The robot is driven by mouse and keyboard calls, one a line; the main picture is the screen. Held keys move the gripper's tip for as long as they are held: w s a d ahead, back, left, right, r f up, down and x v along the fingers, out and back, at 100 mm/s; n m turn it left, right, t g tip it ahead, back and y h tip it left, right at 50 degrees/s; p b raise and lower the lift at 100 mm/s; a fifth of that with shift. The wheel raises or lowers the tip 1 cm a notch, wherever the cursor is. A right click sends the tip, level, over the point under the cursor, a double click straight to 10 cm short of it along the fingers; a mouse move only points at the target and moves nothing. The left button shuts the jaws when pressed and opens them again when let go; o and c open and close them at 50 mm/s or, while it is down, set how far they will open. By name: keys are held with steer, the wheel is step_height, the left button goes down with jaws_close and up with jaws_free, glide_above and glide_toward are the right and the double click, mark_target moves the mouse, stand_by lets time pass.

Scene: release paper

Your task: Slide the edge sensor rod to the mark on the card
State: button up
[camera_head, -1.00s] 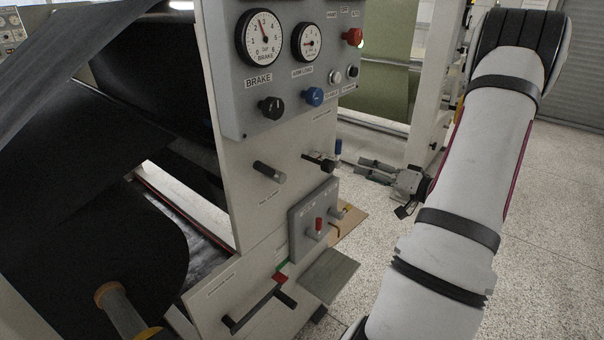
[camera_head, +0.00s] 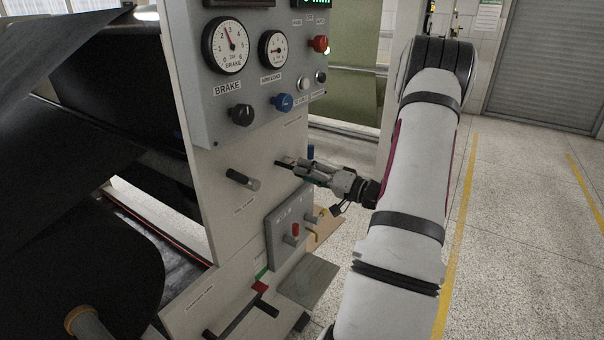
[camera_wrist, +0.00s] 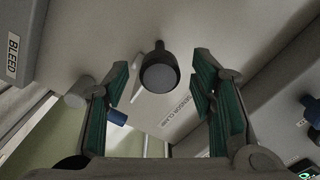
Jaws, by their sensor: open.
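My gripper (camera_head: 292,164) is open beside the upright cream panel, seen from the side in the head view. In the wrist view its green-padded fingers (camera_wrist: 161,82) stand apart, with a dark round knob (camera_wrist: 158,72) between them. The knob seems free of both pads; a label reading "SENSOR CLAMP" is near it. A blue-capped post (camera_head: 310,152) stands just behind my gripper. In the wrist view a pale grey cylinder (camera_wrist: 80,91) is at the left finger. I cannot tell which part is the edge sensor rod, and I cannot make out a marked card.
A grey control box (camera_head: 250,75) with gauges and knobs is above my gripper. A black-grey peg (camera_head: 242,180) sticks out at left. A small plate with a red knob (camera_head: 295,231) is below. A dark roll (camera_head: 90,250) fills the left; speckled floor is open at right.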

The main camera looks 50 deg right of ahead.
steer(key=shift+w, duration=0.95)
jaws_close()
steer(key=shift+w+a+r+p, duration=0.1)
steer(key=shift+w+a+p, duration=0.05)
steer(key=shift+w+p, duration=0.6)
steer(key=shift+w, duration=0.25)
jaws_free()
